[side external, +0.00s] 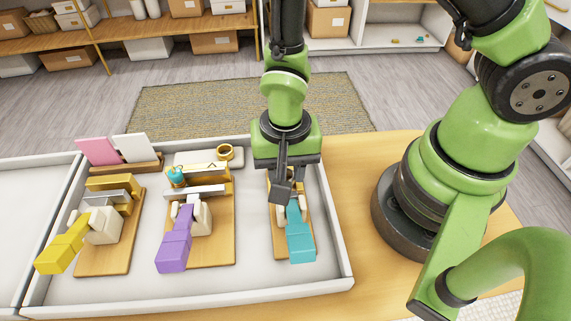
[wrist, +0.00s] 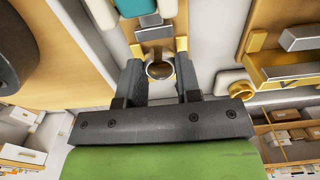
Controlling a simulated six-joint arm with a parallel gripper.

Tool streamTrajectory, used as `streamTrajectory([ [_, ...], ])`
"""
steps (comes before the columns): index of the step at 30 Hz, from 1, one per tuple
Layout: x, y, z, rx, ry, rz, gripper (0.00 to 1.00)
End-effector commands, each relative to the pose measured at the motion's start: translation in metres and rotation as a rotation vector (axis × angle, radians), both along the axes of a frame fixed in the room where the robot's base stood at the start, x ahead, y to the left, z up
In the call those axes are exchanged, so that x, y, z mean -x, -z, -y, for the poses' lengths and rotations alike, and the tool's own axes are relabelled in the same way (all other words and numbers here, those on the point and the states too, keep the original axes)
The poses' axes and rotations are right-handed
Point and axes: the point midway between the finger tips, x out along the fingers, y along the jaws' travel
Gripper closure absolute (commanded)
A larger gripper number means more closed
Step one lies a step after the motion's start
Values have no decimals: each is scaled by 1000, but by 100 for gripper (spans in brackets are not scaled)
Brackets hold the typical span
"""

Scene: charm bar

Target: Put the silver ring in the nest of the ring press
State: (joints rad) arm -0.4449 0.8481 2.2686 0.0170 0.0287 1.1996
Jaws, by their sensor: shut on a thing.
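My gripper (side external: 282,192) is over the rear part of the teal-handled press (side external: 300,235) at the right of the tray. In the wrist view my gripper (wrist: 160,82) is shut on the silver ring (wrist: 160,70), which sits between the two dark fingertips with its opening facing the camera. The ring is hidden behind the fingers in the side view. The press's wooden base and teal handle (wrist: 133,7) lie just beyond the ring in the wrist view. The press's nest is mostly hidden, and I cannot tell whether the ring touches it.
A purple-handled press (side external: 174,250) and a yellow-handled press (side external: 62,248) stand to the left. A gold ring (side external: 225,153) rests on a pale pad behind the purple one. Pink (side external: 97,151) and white cards (side external: 135,147) stand at back left. The tray wall (side external: 345,262) is close on the right.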

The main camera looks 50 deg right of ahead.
Motion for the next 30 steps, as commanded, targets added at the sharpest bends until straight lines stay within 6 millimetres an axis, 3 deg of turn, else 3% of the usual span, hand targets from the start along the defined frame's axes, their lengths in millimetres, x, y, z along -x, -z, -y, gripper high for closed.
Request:
streamTrajectory([
  [24, 0, 6, 0, 1, -1, -1, 86],
  [25, 0, 6, 0, 1, -1, -1, 62],
  [27, 0, 6, 0, 0, -1, 0, 46],
  [30, -1, 6, -1, -1, -5, 4, 40],
])
